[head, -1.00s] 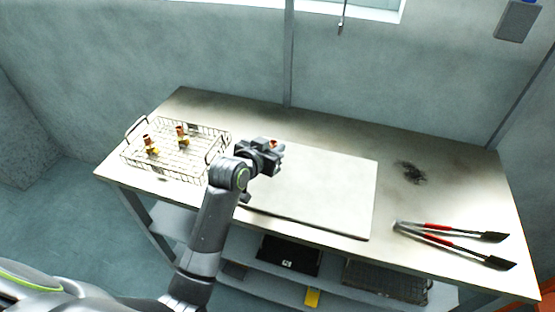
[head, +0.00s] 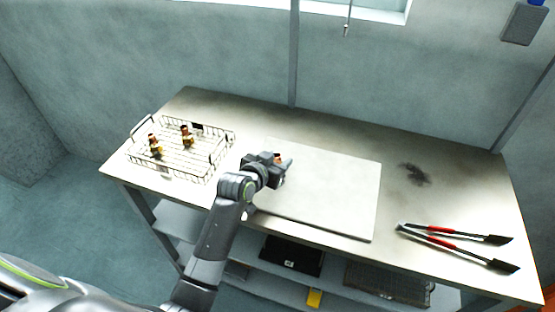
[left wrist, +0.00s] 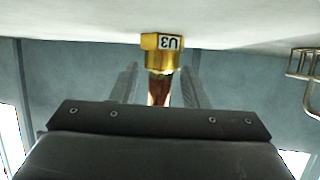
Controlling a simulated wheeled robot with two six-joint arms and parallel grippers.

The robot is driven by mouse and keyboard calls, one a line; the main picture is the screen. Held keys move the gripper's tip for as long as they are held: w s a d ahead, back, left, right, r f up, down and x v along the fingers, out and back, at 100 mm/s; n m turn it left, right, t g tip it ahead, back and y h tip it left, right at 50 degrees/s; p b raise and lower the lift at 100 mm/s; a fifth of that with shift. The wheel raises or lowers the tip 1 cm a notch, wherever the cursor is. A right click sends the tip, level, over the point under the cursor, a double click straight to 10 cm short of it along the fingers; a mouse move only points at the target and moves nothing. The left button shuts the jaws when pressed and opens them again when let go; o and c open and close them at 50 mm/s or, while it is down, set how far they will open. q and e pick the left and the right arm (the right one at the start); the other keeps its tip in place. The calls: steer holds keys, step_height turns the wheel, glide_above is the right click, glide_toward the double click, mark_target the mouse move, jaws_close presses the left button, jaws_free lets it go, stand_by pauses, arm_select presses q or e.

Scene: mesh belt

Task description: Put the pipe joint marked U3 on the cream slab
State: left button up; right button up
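The pipe joint marked U3 (left wrist: 162,52) has a brass end with a white label and a copper-coloured tube. It sits between the fingers of my left gripper (left wrist: 163,72), which is shut on it. In the head view, my left gripper (head: 279,170) is over the left part of the cream slab (head: 335,195), and a bit of the joint's copper shows at the fingers. The slab lies flat on the table; its pale surface (left wrist: 90,18) fills the top of the left wrist view. Whether the joint touches the slab, I cannot tell. My right gripper is not in view.
A wire basket (head: 166,174) with two more pipe joints (head: 155,147) (head: 187,136) stands left of the slab. Red-handled tongs (head: 455,243) lie at the table's right front. The slab's middle and right are clear.

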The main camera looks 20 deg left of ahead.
arm_select(q)
steer(key=shift+r, duration=0.25)
steer(key=shift+s, duration=0.2)
steer(key=b+v, duration=0.1)
steer(key=v, duration=1)
steer(key=shift+s+a, duration=0.1)
steer(key=shift+s, duration=0.2)
